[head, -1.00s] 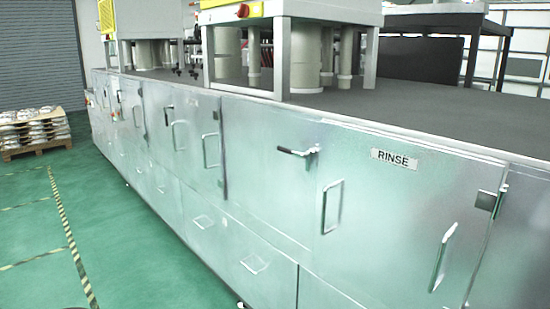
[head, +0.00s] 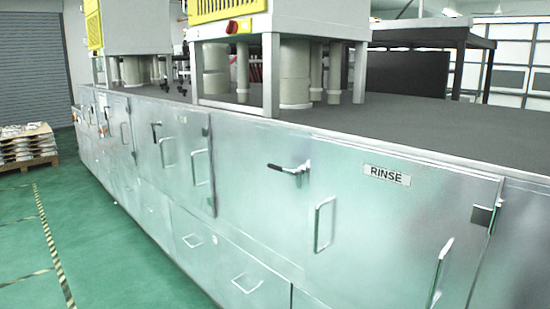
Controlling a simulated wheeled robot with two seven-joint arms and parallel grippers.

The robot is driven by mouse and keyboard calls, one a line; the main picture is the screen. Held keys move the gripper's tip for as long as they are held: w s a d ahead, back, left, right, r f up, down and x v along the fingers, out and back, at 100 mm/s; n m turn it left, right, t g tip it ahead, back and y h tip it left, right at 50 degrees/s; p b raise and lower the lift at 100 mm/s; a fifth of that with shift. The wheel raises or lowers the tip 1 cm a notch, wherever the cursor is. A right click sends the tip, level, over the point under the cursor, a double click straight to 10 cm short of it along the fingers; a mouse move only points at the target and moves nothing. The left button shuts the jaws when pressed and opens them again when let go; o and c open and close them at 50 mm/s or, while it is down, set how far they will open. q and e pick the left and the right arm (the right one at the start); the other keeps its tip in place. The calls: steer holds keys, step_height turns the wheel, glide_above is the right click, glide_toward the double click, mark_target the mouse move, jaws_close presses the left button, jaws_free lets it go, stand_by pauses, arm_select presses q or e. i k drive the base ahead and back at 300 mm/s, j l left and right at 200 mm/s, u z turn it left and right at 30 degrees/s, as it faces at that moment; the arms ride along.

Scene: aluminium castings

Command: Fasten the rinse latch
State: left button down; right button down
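The rinse door is a silver metal panel with a RINSE label (head: 387,175) near its top. A latch with a black grip (head: 282,168) sits at the door's upper left edge. Its lever lies roughly level, pointing left onto the neighbouring panel, with its metal pivot (head: 302,170) at the right end. I cannot tell whether it is engaged. A vertical bar handle (head: 324,224) is below the latch, and a second handle (head: 440,272) is near the door's right edge. Neither of my grippers is in view.
The long metal cabinet (head: 255,212) fills the right and middle, with more doors and handles leftward. Its dark top carries grey machines with a red button (head: 232,27). Green floor (head: 110,270) at left is open, with striped tape. A loaded pallet (head: 28,163) stands at far left.

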mark_target(304, 170)
steer(key=i+j, duration=0.25)
steer(key=i, duration=0.25)
steer(key=i+j, duration=0.3)
steer(key=i, duration=0.15)
steer(key=i+j+u, duration=0.1)
steer(key=i+j, duration=0.15)
steer(key=i, duration=0.25)
steer(key=i+j, duration=0.25)
steer(key=i, duration=0.25)
